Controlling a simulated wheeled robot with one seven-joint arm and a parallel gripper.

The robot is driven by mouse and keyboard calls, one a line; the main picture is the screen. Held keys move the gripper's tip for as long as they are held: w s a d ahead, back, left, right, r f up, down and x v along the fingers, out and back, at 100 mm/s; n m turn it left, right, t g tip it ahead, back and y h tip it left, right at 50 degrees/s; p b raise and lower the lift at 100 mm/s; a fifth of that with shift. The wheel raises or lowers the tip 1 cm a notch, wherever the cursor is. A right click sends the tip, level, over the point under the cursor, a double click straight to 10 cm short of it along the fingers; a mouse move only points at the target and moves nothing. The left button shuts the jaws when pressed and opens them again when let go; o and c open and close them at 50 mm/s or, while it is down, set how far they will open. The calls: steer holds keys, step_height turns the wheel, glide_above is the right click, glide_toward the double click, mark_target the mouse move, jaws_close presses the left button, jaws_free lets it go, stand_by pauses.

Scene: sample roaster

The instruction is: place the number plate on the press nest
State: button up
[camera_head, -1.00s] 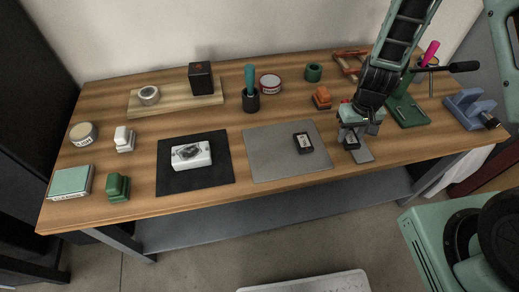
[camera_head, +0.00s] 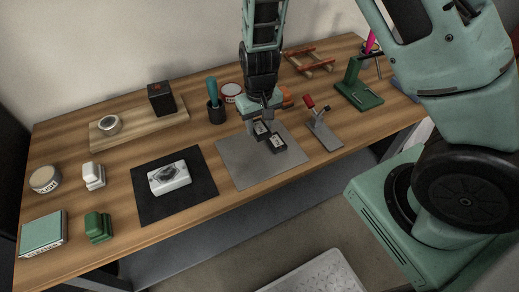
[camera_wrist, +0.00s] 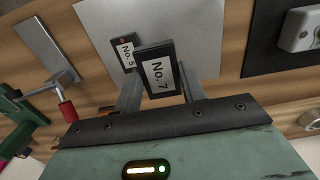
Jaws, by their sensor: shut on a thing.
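My gripper (camera_head: 262,122) is shut on a dark number plate with a white label (camera_head: 262,132). In the wrist view the held plate (camera_wrist: 158,74) reads "No. 7" and sits between my fingers (camera_wrist: 158,90). It is over the grey mat (camera_head: 236,167). A second dark plate (camera_head: 278,144) lies on that mat beside the held one; it reads "No. 5" in the wrist view (camera_wrist: 124,52). A green stand (camera_head: 358,88) is at the right. I cannot tell which thing is the press nest.
A red-handled clamp on a grey base (camera_head: 322,128) stands right of the grey mat. A dark pot with a teal-handled tool (camera_head: 214,105) stands behind the mat. A wooden board (camera_head: 137,127) is at the back left. White and green blocks stand at the left.

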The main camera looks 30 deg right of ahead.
mark_target(252, 154)
steer(key=a+f, duration=0.1)
steer(key=f, duration=0.4)
steer(key=a+f, duration=0.1)
steer(key=f, duration=0.2)
steer(key=shift+s+a+f, duration=0.15)
steer(key=shift+a+f, duration=0.1)
steer(key=shift+a, duration=0.05)
steer(key=shift+f, duration=0.2)
steer(key=o, duration=1.1)
